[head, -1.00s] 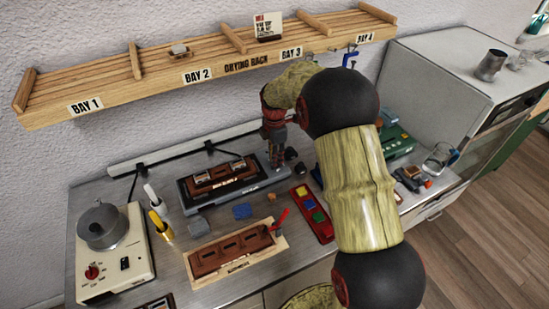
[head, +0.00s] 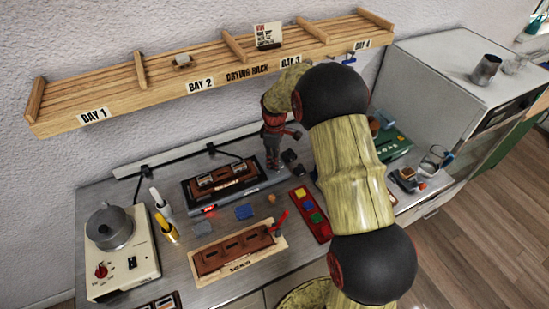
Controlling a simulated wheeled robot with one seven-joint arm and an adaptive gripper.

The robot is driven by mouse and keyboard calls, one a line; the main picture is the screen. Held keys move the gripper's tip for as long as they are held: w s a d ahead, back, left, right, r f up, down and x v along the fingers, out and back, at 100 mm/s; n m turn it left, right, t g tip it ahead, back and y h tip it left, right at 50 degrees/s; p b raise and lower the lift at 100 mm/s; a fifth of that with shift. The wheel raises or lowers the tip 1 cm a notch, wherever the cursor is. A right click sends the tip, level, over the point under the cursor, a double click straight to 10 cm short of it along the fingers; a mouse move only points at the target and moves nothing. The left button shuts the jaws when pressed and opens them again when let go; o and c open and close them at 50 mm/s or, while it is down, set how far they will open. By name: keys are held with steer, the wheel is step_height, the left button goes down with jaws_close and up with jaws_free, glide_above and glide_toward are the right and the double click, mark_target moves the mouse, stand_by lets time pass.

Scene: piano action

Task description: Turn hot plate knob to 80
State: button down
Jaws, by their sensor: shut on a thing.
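A low grey plate unit (head: 250,188) lies at the back of the bench in the head view. A brown mould block (head: 222,178) sits on it, and a small red light or display (head: 208,211) glows on its front. My gripper (head: 273,166) points down at the unit's right end. It is shut on a small part there, which the fingers hide; I cannot tell its shape or setting. A cream unit (head: 120,268) at the left carries a metal pot (head: 110,229) and a red knob (head: 101,271), well away from my gripper.
A wooden drying rack (head: 215,72) hangs on the wall above my gripper. A white bottle (head: 161,201) and a yellow one (head: 167,230) stand by the cream unit. A brown tray (head: 233,254) and a red tray (head: 311,215) lie in front. Small dark pieces lie right of my gripper.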

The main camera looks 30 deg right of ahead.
steer(key=m+p, duration=0.1)
steer(key=m, duration=0.2)
steer(key=shift+m, duration=0.4)
steer(key=m+p, duration=0.1)
steer(key=m, duration=0.2)
steer(key=shift+m, duration=0.3)
steer(key=m+p, duration=0.1)
steer(key=m, duration=0.5)
steer(key=shift+p, duration=0.35)
steer(key=m+p, duration=0.1)
steer(key=m, duration=0.6)
steer(key=shift+m, duration=0.3)
steer(key=m, duration=0.6)
steer(key=shift+m, duration=0.3)
steer(key=c, duration=1.6)
jaws_free()
steer(key=shift+o, duration=0.2)
